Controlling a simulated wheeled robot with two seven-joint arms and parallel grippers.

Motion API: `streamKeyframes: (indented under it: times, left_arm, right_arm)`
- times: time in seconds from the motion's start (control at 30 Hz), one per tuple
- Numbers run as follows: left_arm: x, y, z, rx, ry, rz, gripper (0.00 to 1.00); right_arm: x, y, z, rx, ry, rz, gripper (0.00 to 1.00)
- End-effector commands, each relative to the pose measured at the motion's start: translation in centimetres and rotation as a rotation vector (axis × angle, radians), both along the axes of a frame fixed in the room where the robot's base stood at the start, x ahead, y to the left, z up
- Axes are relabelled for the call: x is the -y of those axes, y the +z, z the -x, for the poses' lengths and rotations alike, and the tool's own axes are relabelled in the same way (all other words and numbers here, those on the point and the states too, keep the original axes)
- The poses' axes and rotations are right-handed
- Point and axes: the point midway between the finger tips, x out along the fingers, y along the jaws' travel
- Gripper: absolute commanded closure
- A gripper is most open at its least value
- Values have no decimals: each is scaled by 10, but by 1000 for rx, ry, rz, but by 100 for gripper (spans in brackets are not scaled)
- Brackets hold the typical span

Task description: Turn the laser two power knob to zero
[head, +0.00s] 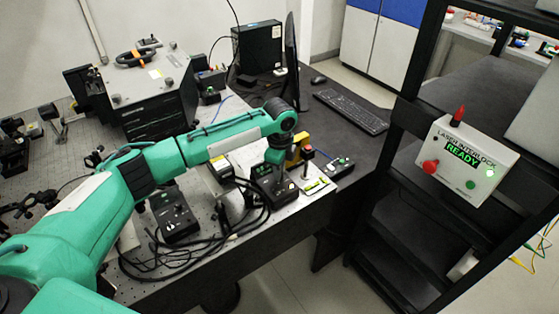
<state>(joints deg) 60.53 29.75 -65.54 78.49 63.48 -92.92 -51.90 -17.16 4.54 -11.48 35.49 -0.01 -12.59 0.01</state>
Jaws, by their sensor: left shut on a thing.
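My left arm reaches in from the left across the bench, and its wrist bends down at the bench's right part. My left gripper (279,158) points down at a small black control box (268,184) with a green display. It is shut on a knob at the top of that box; the wrist and fingers hide the knob, so its setting cannot be read. A second black control box (174,215) lies farther left on the bench. I cannot read which box belongs to laser two. My right gripper is not in view.
Black cables (200,250) loop over the bench's front edge. A yellow-and-black part (298,146) and a small box with buttons (340,165) stand right of the gripper. A keyboard (351,111) lies behind. A laser interlock panel (467,160) reading READY hangs on the black rack at right.

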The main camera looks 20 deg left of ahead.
Motion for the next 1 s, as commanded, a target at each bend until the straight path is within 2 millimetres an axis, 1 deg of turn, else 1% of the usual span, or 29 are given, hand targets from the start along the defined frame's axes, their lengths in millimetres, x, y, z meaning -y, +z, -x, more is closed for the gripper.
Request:
streamKeyframes:
  times: [0.03,0.2,0.73,0.77,0.83,0.87,1.0]
  left_arm:
    - [0,4,0,0,23,0,100]
    - [-1,2,0,0,79,0,100]
    - [-1,1,-1,2,105,0,100]
    - [-1,1,-1,2,105,0,79]
    - [-1,1,-1,2,105,0,66]
    - [-1,1,-1,2,105,0,61]
    - [-1,0,0,1,104,0,61]
  right_arm:
    - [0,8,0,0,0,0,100]
    - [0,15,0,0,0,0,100]
    - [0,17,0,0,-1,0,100]
    - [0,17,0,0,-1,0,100]
    - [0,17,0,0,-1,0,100]
    - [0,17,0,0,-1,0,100]
    - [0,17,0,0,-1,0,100]
